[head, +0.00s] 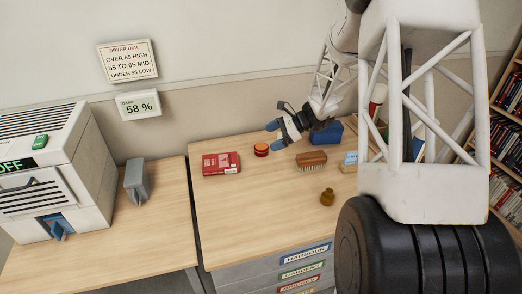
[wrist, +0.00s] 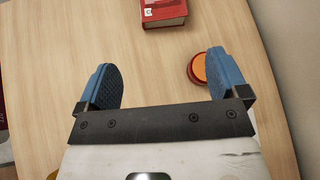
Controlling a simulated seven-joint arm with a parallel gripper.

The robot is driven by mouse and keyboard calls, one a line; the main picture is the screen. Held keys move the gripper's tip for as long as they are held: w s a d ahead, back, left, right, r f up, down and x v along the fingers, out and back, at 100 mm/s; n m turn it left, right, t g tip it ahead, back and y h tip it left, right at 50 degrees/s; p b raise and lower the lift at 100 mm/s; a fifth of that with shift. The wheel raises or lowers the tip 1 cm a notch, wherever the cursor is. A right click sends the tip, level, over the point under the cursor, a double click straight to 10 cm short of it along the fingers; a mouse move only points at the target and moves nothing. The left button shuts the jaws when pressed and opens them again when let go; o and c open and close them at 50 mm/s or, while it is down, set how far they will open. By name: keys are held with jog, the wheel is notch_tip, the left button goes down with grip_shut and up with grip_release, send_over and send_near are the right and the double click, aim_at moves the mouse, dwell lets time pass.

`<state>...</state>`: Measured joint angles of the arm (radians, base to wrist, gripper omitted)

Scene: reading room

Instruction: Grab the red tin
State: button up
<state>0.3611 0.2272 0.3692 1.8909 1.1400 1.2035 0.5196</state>
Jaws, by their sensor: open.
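The red tin (head: 261,149) is small and round with an orange top. It stands on the wooden desk (head: 240,210), to the right of a red book. My gripper (head: 277,134) has blue fingers and is open and empty, close to the tin at its upper right in the head view. In the wrist view my gripper (wrist: 165,75) shows its fingers wide apart. The tin (wrist: 198,68) appears at the inner side of the right finger, which hides part of it. I cannot tell whether they touch.
The red book (head: 221,163) lies left of the tin. To the right are a brush (head: 311,161), a blue box (head: 327,133) and a small brass object (head: 327,197). The front left of the desk is clear. A dryer (head: 50,170) stands on the left table.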

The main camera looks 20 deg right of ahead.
aim_at(263, 146)
jog(key=w+d+f+m, duration=0.1)
jog(key=w+d+f, duration=0.1)
jog(key=w+d+f+m+t, duration=0.1)
jog(key=d+f, duration=0.1)
jog(key=f, duration=0.1)
jog(key=w+d+f+m+t+y, duration=0.1)
jog(key=w+f+m, duration=0.1)
jog(key=shift+w+d+f, duration=0.35)
jog(key=shift+d+f, duration=0.05)
jog(key=shift+x, duration=1.3)
jog(key=shift+x, duration=2.6)
jog(key=shift+w+d, duration=0.1)
jog(key=shift+w, duration=0.05)
jog(key=shift+r, duration=0.1)
jog(key=c, duration=1)
jog(key=shift+c, duration=0.3)
